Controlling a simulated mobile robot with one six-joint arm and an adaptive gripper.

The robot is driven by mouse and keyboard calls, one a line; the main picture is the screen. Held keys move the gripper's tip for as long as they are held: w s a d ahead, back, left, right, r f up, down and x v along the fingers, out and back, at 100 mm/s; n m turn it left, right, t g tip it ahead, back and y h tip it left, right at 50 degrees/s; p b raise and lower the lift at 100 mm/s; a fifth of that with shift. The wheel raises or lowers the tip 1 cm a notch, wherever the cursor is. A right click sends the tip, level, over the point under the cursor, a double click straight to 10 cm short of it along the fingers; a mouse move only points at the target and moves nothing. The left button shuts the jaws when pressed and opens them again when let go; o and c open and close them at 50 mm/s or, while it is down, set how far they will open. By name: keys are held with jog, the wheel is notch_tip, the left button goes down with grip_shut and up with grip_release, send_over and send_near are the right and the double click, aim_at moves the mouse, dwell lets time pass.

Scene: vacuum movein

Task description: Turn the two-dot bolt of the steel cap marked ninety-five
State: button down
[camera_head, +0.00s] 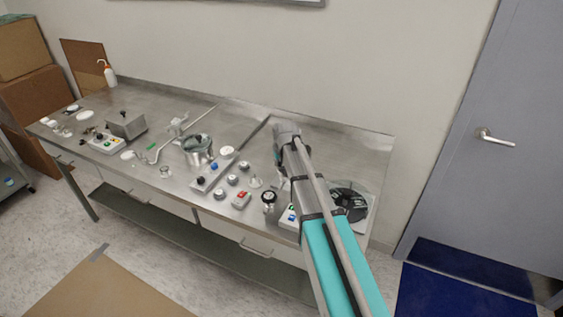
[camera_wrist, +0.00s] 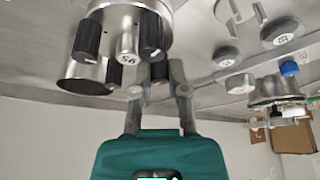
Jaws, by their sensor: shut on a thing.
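In the wrist view a round steel body (camera_wrist: 120,12) hangs at the top of the picture, with black ribbed bolts around it. A pale tag or stub (camera_wrist: 127,48) between two of them reads ninety-five, upside down. One black bolt is at the left (camera_wrist: 87,40) and one is right of the tag (camera_wrist: 150,35). My gripper (camera_wrist: 162,73) has its two grey fingers closed around a dark piece (camera_wrist: 158,69) below the right-hand bolt. I cannot make out any dots on the bolts.
Steel bench (camera_head: 235,125) holds a metal pot (camera_head: 198,150), a squeeze bottle (camera_head: 109,76), a red-topped box (camera_head: 241,199) and a black round device (camera_head: 350,200). Numbered round caps (camera_wrist: 227,57) sit nearby. A door (camera_head: 490,140) is at the right.

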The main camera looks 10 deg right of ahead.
jog(key=shift+m+h, duration=0.4)
jog(key=shift+m, duration=0.7)
jog(key=c, duration=0.9)
grip_release()
